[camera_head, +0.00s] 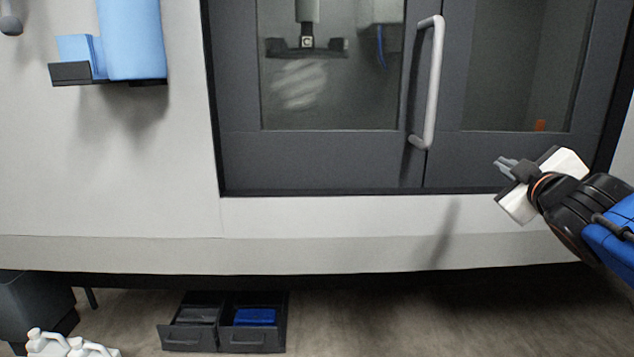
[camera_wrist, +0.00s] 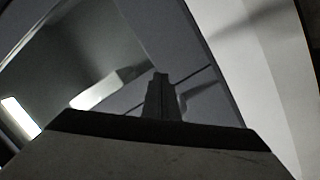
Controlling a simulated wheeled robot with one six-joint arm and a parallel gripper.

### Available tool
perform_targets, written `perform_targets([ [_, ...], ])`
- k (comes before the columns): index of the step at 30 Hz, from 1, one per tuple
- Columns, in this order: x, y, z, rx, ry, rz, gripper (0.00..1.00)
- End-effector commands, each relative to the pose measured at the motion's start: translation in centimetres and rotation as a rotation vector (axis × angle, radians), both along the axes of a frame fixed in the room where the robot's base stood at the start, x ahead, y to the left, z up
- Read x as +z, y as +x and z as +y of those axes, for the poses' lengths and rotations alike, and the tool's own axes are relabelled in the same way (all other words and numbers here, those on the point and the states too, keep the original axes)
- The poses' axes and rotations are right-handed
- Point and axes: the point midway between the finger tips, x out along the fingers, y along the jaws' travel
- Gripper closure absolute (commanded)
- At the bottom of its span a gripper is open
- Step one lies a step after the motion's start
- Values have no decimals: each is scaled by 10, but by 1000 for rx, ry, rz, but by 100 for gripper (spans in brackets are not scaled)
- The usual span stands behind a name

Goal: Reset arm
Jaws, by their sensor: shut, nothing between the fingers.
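My gripper (camera_head: 506,166) is at the right of the head view, in front of the lower part of the booth's dark door (camera_head: 480,150). Its fingers point left, toward the light grey door handle (camera_head: 432,85), and appear apart from it. In the wrist view the gripper's fingers (camera_wrist: 161,85) are together, with nothing between them. The arm comes in from the right edge, with a white block-shaped wrist and a blue sleeve.
The double doors are shut, with windows onto the booth inside. A dark shelf (camera_head: 70,73) with blue items is on the wall at upper left. Two dark drawers (camera_head: 253,338) sit on the floor below. White jugs (camera_head: 48,343) stand at lower left.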

Motion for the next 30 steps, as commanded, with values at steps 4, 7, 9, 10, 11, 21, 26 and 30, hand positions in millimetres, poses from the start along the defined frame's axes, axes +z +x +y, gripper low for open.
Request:
perform_targets([
  [4, -65, -26, -8, -125, 205, 150, 100],
  [7, -114, -50, -6, -199, 344, 275, 100],
  [9, -148, -70, 2, -243, 438, 372, 100],
  [10, -164, -80, 6, -260, 476, 417, 100],
  [11, -178, -90, 11, -275, 514, 462, 100],
  [21, -283, -191, 77, -364, 790, 893, 100],
  [26, -294, -208, 88, -372, 822, 960, 100],
  [30, -294, -209, 89, -372, 825, 964, 100],
])
